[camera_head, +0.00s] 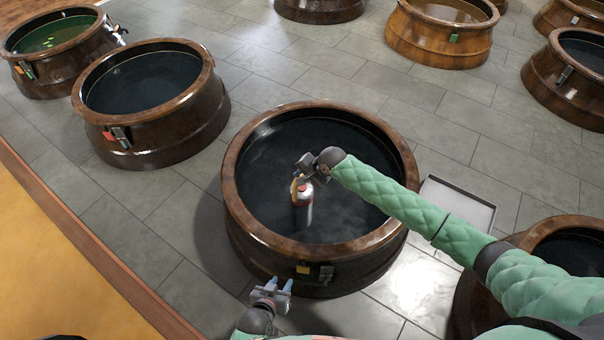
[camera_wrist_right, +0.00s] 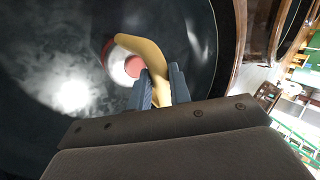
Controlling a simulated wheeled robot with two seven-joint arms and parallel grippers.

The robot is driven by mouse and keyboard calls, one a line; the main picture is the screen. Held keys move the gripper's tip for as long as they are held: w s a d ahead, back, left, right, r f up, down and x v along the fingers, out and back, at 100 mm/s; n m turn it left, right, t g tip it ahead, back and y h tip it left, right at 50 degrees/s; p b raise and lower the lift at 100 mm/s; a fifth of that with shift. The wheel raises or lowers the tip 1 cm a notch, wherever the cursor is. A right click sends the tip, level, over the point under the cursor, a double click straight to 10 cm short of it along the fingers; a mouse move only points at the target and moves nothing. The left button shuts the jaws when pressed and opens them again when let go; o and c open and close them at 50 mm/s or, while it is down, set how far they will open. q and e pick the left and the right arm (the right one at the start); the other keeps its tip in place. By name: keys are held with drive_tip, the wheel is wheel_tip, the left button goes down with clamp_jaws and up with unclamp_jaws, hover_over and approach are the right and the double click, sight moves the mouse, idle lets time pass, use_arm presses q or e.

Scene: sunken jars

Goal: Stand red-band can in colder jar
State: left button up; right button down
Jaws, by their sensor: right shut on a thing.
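A small silver can with a red band (camera_head: 303,200) and a yellow handle (camera_head: 294,186) is over or in the dark opening of the large brown middle jar (camera_head: 237,205). My right gripper (camera_head: 305,172) is just above the can. In the right wrist view, the gripper (camera_wrist_right: 162,88) is shut on the yellow handle, and the can's red and white top (camera_wrist_right: 133,66) shows beyond it. I cannot tell whether the can touches the liquid or the jar's bottom. My left gripper (camera_head: 279,284) is open and empty, beside the jar's front wall.
The middle jar's front carries an orange-yellow tag (camera_head: 304,269) and a dark clip (camera_head: 326,273). Another dark-filled jar (camera_head: 150,130) stands at upper left, a green-filled jar (camera_head: 60,75) beyond it. A pale tray (camera_head: 460,203) lies right of the middle jar. More jars stand behind.

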use_arm(q)
drive_tip(key=shift+s+f, duration=0.15)
drive_tip(key=shift+s, duration=0.25)
use_arm(e)
drive_tip(key=shift+w+r, duration=0.1)
drive_tip(key=shift+r, duration=0.05)
use_arm(q)
drive_tip(key=shift+f, duration=0.1)
use_arm(e)
drive_tip(key=c, duration=1.3)
unclamp_jaws()
drive_tip(key=shift+f, duration=0.2)
drive_tip(key=shift+r, duration=0.1)
use_arm(q)
drive_tip(key=s+f+g+p, duration=0.1)
drive_tip(key=s+f+g, duration=0.1)
drive_tip(key=s+f, duration=0.2)
drive_tip(key=shift+s+a+p, duration=0.25)
drive_tip(key=shift+s+p, duration=0.1)
drive_tip(key=shift+s, duration=0.3)
use_arm(e)
drive_tip(key=v, duration=1.2)
